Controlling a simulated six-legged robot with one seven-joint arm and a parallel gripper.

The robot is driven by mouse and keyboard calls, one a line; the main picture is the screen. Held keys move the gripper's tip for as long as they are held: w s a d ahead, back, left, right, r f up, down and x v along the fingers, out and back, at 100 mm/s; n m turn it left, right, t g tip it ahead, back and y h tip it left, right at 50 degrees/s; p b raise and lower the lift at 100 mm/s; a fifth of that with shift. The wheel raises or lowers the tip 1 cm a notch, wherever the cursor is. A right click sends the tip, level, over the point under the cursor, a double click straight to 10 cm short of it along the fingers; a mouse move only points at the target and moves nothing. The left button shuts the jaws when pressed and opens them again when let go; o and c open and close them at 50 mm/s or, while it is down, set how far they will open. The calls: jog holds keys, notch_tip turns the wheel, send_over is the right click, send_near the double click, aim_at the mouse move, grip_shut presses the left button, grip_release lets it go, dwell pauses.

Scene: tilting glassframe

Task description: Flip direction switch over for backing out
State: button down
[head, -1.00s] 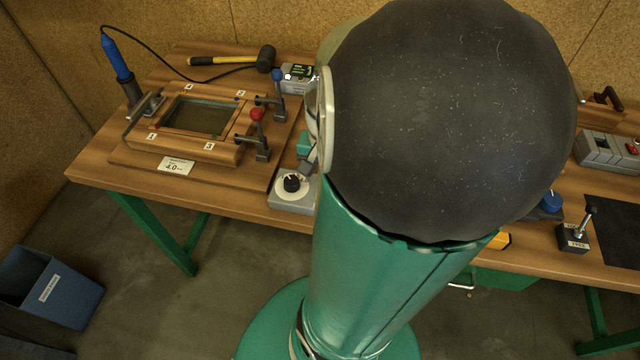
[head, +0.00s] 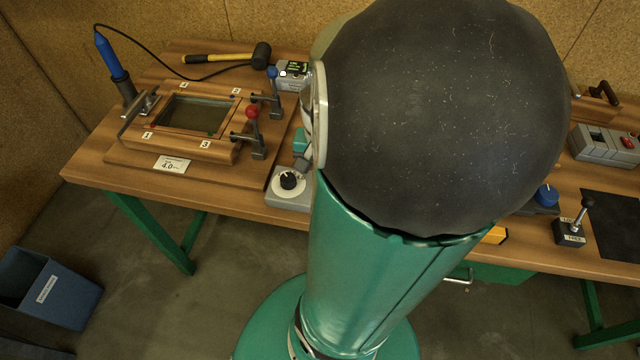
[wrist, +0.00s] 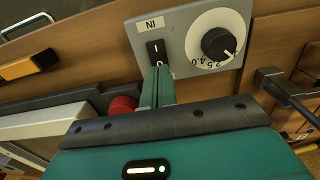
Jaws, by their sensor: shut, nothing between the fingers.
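In the wrist view, a grey control box (wrist: 180,38) carries a small black rocker switch (wrist: 156,50) marked with a line and a ring, beside a label that looks like "IN" seen upside down. A black knob (wrist: 219,43) on a white numbered dial sits to its right. My gripper (wrist: 158,72) is shut and empty, with its green fingertips at the ring end of the rocker; I cannot tell if they touch it. In the head view the box (head: 283,201) and its knob (head: 289,180) show at the bench's front edge; my arm hides the switch.
A wooden fixture frame (head: 152,146) with clamps stands left of the box, with a red-knobbed clamp (head: 252,112) closest. A mallet (head: 261,55) lies behind. In the wrist view, a red round part (wrist: 123,104) and a dark clamp arm (wrist: 272,80) flank my fingers.

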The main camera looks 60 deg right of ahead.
jog(key=shift+f, duration=0.9)
dwell(0.9)
jog(key=shift+r, duration=3.55)
jog(key=w+a+r+n+t, duration=0.2)
jog(key=a+r+n, duration=0.1)
jog(key=a, duration=0.5)
jog(key=w+a+r+n+t, duration=0.1)
jog(key=w+a+r+n, duration=0.1)
jog(key=a+r+n, duration=0.2)
jog(key=w+a+r+n+t, duration=0.2)
jog(key=a+n, duration=0.4)
jog(key=a, duration=0.7)
jog(key=shift+w+r+t, duration=0.3)
jog(key=shift+w+r, duration=0.15)
jog(key=shift+r, duration=0.35)
